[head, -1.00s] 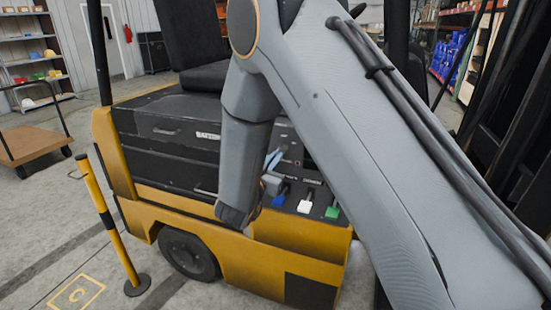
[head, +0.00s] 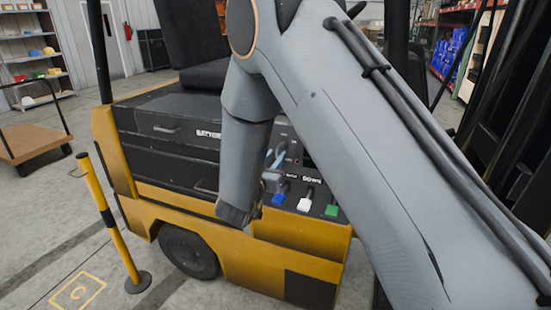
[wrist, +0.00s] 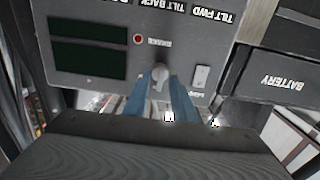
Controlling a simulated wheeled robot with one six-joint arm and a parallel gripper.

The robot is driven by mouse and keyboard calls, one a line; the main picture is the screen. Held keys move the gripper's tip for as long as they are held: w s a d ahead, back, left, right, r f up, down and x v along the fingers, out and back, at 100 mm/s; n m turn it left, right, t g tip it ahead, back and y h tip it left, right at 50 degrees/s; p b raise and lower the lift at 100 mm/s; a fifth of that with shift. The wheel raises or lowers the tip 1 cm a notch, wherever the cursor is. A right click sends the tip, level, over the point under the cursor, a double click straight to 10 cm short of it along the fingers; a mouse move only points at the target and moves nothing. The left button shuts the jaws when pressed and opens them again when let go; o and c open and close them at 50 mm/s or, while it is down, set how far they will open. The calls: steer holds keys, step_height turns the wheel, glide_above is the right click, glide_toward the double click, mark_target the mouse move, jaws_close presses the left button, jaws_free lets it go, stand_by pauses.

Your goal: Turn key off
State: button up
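In the wrist view the key (wrist: 160,74) is a small grey piece standing out of the dark control panel (wrist: 100,67). The two blue fingers of my gripper (wrist: 161,88) lie on either side of it, their tips close to its sides. I cannot tell whether they press on it. In the head view the blue fingers (head: 276,155) reach to the panel on the yellow forklift (head: 270,268), and the key cannot be made out there. My arm hides part of the panel.
A red button (wrist: 138,39) and a pale rocker switch (wrist: 201,77) flank the key. Blue (head: 280,196), white (head: 305,203) and green (head: 332,210) levers sit below the panel. A yellow-and-black post (head: 108,222) stands at the left, and a cart (head: 30,142) stands beyond it.

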steer(key=b+v, duration=0.2)
steer(key=v, duration=0.5)
steer(key=shift+s+a, duration=0.15)
steer(key=shift+s, duration=0.2)
steer(key=shift+r, duration=0.1)
steer(key=d+f+n+g+y, duration=0.2)
steer(key=d+f+g+y, duration=0.2)
steer(key=d+g+y, duration=0.3)
steer(key=s+d+f+n+g, duration=0.1)
steer(key=s+d+g, duration=0.3)
steer(key=s+d, duration=0.4)
steer(key=s+d+f+g, duration=0.1)
steer(key=s+d+g, duration=0.3)
steer(key=s, duration=1.2)
steer(key=d, duration=0.4)
steer(key=shift+d+f+n+g+h+b, duration=0.2)
steer(key=shift+d+n+g+h+b, duration=0.1)
steer(key=shift+n+h, duration=0.1)
steer(key=shift+a, duration=0.1)
